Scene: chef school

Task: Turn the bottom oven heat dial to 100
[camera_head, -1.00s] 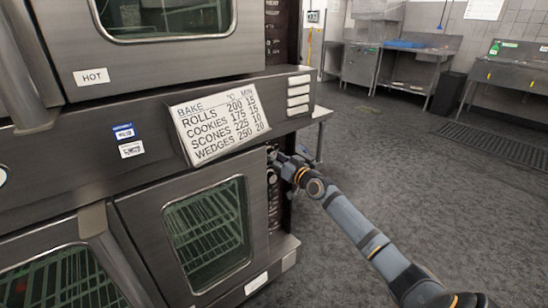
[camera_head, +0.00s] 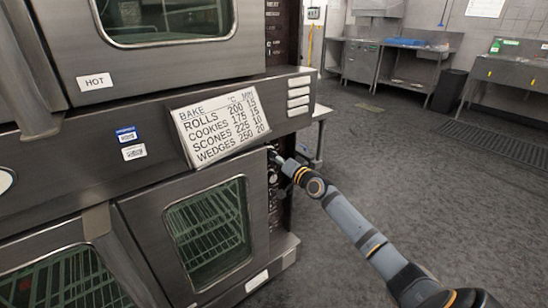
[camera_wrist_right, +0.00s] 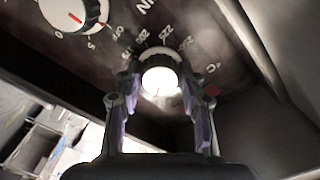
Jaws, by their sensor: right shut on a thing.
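The bottom oven (camera_head: 150,215) stands at the left in the head view, its dial panel (camera_head: 274,190) on its right side edge. My right gripper (camera_head: 276,158) is at the upper part of that panel, its fingertips small and partly hidden there. In the right wrist view a white heat dial (camera_wrist_right: 161,78), with numbers such as 175, 200, 225 and 250 and a °C mark around it, sits between the fingers of my right gripper (camera_wrist_right: 160,95), which is shut on it. The dial's pointer is too washed out to read. My left gripper is not in view.
Another dial (camera_wrist_right: 76,14) with a red pointer and OFF and 5 marks is at the upper left in the right wrist view. A bake chart (camera_head: 220,126) hangs above the bottom oven. The floor (camera_head: 420,190) to the right is clear.

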